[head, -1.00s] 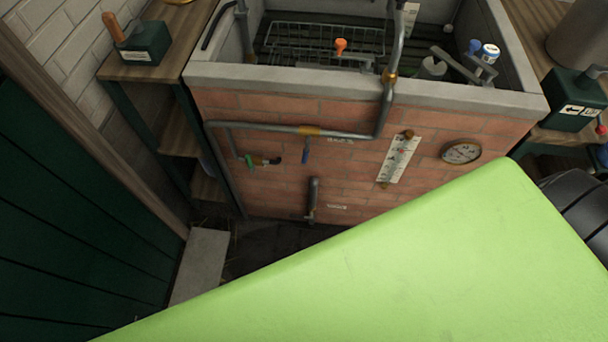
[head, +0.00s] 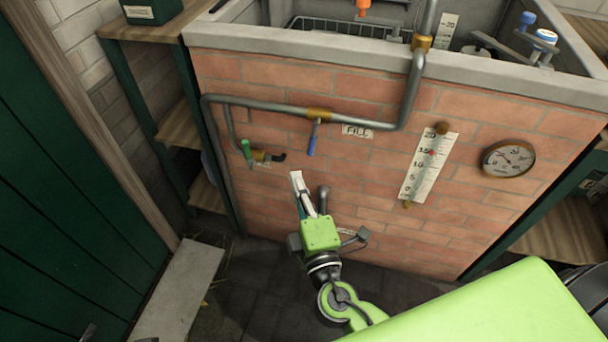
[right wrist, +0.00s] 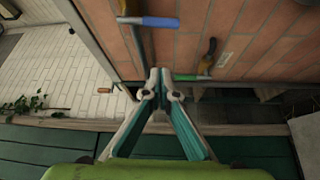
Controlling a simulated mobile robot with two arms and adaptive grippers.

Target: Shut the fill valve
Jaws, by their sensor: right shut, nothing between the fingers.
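The fill valve is on the horizontal grey pipe on the brick wall, beside a "FILL" label (head: 357,132). Its blue lever (head: 312,140) hangs down from a brass body (head: 319,114), across the pipe's line. In the right wrist view the blue lever (right wrist: 160,22) lies beyond the fingertips, apart from them. My right gripper (head: 297,182) is shut and empty, in front of the bricks, below and slightly left of the lever in the head view. Its closed tips also show in the right wrist view (right wrist: 160,73). My left gripper is not in view.
A green-handled tap (head: 246,149) sits left of the lever; it also shows in the right wrist view (right wrist: 191,78). A capped grey stub pipe (head: 323,198) is behind my right gripper. A level scale (head: 429,166) and round gauge (head: 508,158) are to the right. A green door (head: 70,200) is left.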

